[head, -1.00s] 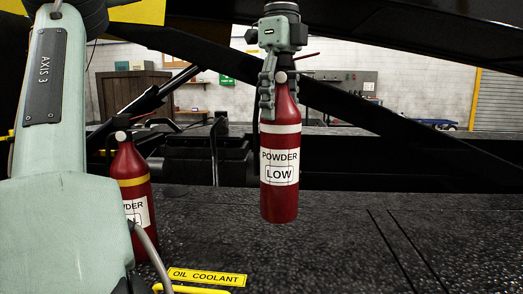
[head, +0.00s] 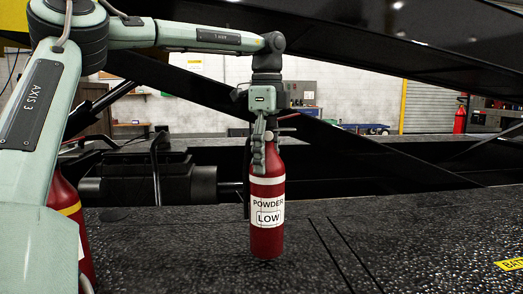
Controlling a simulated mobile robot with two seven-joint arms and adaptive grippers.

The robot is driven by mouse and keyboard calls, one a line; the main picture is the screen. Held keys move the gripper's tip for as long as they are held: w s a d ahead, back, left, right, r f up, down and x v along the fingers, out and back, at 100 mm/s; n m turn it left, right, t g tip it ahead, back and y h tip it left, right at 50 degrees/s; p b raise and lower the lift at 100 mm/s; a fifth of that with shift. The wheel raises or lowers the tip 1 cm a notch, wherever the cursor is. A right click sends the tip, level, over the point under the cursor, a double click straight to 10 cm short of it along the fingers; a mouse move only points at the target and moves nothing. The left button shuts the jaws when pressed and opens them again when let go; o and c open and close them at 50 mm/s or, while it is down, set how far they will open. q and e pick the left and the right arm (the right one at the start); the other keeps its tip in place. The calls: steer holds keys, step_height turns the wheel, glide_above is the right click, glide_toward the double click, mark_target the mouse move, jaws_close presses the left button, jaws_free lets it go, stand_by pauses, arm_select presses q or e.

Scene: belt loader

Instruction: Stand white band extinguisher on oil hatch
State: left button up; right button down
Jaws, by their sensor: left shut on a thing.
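The white band extinguisher (head: 267,215) is red, with a white band and a label reading POWDER LOW. It hangs upright near the middle of the head view. My left gripper (head: 264,148) points down and is shut on its neck. The extinguisher's base shows against the dark speckled deck; I cannot tell whether it touches. The oil hatch is not recognisable in this view, and no OIL label shows. My right gripper is not in view.
A yellow label beginning BATT (head: 511,264) lies at the right edge. Dark beams (head: 330,135) cross behind the held extinguisher. The deck (head: 180,250) around it looks clear.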

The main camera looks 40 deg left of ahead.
mark_target(267, 116)
arm_select(q)
steer(key=shift+f, duration=1.45)
steer(key=o, duration=1.9)
steer(key=shift+f, duration=0.1)
step_height(267, 116, up, 12)
steer(key=shift+r, duration=0.1)
